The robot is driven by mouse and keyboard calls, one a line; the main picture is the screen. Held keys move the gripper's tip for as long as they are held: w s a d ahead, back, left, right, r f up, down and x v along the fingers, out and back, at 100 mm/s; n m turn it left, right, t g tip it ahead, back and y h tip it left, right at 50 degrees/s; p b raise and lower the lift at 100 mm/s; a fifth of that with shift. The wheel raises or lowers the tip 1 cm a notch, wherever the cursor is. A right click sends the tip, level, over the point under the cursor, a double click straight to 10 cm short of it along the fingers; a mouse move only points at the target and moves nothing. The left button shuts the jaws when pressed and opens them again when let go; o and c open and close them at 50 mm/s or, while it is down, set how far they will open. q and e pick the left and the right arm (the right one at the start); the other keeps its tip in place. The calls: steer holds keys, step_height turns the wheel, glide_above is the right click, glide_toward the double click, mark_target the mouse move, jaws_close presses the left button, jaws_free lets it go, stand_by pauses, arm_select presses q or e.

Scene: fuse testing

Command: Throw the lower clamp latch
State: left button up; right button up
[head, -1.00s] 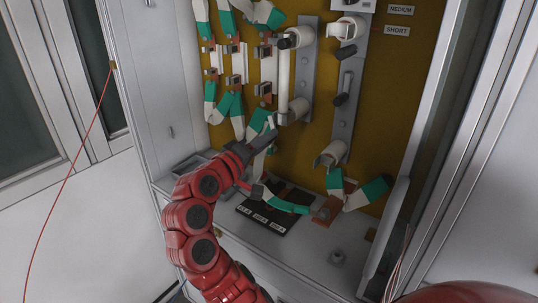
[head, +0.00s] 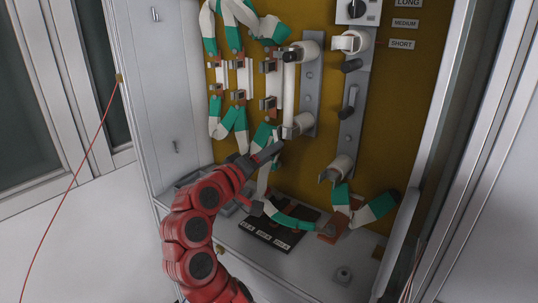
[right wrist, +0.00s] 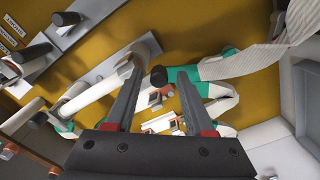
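The lower clamp (head: 301,124) is a white fitting at the bottom of a white tube fuse (head: 289,92), on a grey metal strip. Its black latch knob shows small in the head view, close to the tip of my right gripper (head: 277,149). In the right wrist view the knob (right wrist: 158,77) lies between the two fingertips of my right gripper (right wrist: 160,74). The fingers are apart, and I cannot tell whether either touches the knob. The upper clamp's black latch (head: 290,57) is at the fuse's top end. My left gripper is not in view.
Green-and-white cables (head: 238,122) run close to the left of the clamp. A second metal strip (head: 350,115) with an empty lower clip (head: 337,169) is on the right. A dark labelled block (head: 268,234) lies on the cabinet floor below.

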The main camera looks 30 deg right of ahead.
steer(key=shift+a, duration=0.1)
steer(key=b+v, duration=0.1)
steer(key=v, duration=1.6)
steer(key=shift+a, duration=0.15)
